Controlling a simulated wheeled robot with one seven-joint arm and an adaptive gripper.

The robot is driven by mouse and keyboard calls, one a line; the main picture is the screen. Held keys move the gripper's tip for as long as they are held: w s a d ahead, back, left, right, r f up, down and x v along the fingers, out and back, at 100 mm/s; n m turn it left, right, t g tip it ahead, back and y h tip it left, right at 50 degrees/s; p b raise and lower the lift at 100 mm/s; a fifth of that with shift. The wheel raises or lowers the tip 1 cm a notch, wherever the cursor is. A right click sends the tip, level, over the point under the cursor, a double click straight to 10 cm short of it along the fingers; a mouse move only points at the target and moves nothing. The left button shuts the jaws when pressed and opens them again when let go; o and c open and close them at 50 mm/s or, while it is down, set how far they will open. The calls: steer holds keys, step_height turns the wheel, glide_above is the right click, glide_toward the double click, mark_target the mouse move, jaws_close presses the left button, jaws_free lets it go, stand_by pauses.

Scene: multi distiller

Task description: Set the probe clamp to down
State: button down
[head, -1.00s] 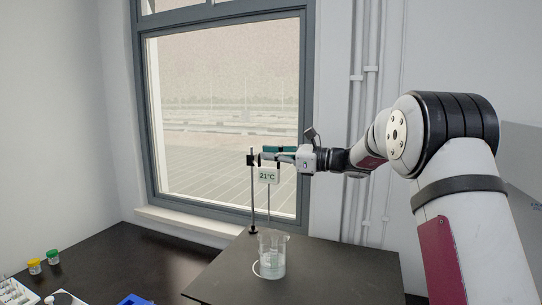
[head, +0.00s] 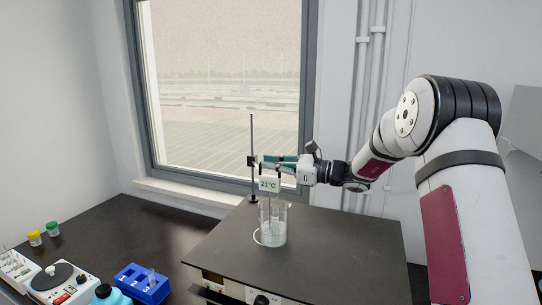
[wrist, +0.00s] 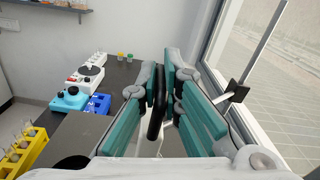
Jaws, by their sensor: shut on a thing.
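The probe clamp (head: 252,161) is a small black piece partway up the thin upright stand rod (head: 252,135), with much bare rod above it. It also shows in the wrist view (wrist: 236,93), at the rod. A display reading 21°C (head: 269,184) hangs by the clamp's outer end, and a thin probe runs down from it into the glass beaker (head: 273,236). How deep the tip sits is hard to tell. My gripper (head: 270,162) reaches in from the right beside the display. In the wrist view its teal fingers (wrist: 164,104) are shut on a black part of the clamp (wrist: 156,102).
The beaker of clear liquid stands on a dark flat-topped unit (head: 330,245). A blue rack (head: 142,284), a white device (head: 62,284) and two small capped jars (head: 43,233) stand at the left. The window (head: 225,95) is close behind the rod.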

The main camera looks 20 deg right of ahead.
steer(key=shift+d+f, duration=0.1)
steer(key=shift+f, duration=0.2)
steer(key=c, duration=1.7)
jaws_free()
steer(key=shift+w+f, duration=0.1)
steer(key=shift+d, duration=0.15)
steer(key=v, duration=1.1)
steer(key=shift+s+d, duration=0.2)
steer(key=shift+s, duration=0.2)
